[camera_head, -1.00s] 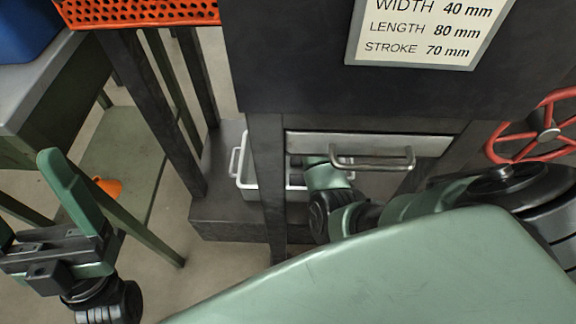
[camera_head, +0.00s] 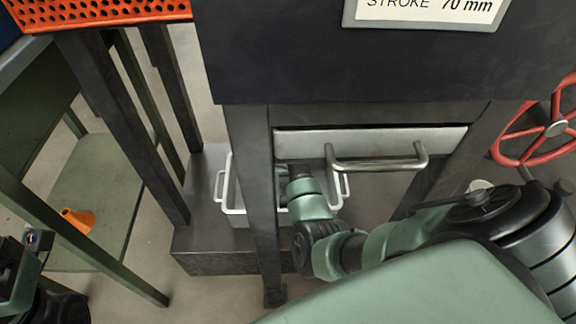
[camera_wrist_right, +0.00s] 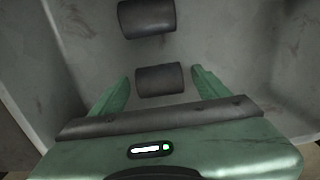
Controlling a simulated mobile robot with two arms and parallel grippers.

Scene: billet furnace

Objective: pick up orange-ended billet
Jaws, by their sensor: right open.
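In the right wrist view two dark grey cylindrical billets lie in a pale bin. The nearer billet (camera_wrist_right: 160,79) lies between the fingers of my right gripper (camera_wrist_right: 161,77), which is open, with a gap visible at each side. The farther billet (camera_wrist_right: 146,17) lies beyond the fingertips. No orange end shows on either billet. In the head view my right arm reaches down into the white bin (camera_head: 234,190) under the drawer, and its fingers are hidden. My left gripper (camera_head: 20,270) is cut off at the lower left, so its fingers cannot be judged.
A drawer front with a metal handle (camera_head: 378,163) is just above my right wrist. A dark post (camera_head: 256,190) stands in front of the bin. A red handwheel (camera_head: 520,150) is at right. An orange cone-shaped object (camera_head: 78,220) lies on the green shelf at left.

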